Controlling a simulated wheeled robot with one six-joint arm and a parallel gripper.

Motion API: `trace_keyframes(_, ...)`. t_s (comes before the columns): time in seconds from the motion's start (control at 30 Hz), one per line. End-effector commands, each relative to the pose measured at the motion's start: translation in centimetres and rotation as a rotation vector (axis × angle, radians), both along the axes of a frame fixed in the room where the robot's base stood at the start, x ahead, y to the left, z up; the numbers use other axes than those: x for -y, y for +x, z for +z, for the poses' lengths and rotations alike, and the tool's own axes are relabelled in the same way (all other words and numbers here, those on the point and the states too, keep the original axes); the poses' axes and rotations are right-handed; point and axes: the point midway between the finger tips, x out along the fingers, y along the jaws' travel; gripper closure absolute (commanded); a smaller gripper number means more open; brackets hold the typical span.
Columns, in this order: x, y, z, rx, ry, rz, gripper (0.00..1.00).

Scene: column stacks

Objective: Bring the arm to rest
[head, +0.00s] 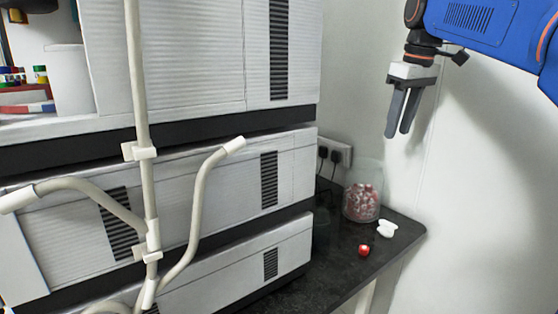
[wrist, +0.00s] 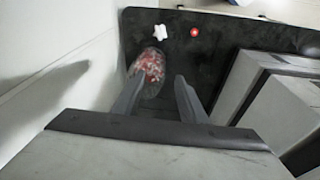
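My gripper (head: 399,132) hangs at the upper right in the head view, fingers pointing down, with the blue arm (head: 490,28) above it. The two grey fingers stand apart with nothing between them. They also show apart in the wrist view (wrist: 158,88). The gripper is in the air near the white wall, above the dark bench, and touches nothing that I can see.
A glass jar (head: 362,203) of red and white pieces stands on the dark bench (head: 330,277). A white object (head: 387,229) and a small red object (head: 364,250) lie beside it. Stacked white instruments (head: 210,188) and beige tubes (head: 141,90) fill the left.

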Motion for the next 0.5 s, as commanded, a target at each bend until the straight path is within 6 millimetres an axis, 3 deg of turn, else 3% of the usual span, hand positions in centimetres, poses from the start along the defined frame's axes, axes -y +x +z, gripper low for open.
trace_keyframes(0.5,-0.5,-10.8,-9.7,0.075,0.023,-0.215,0.62)
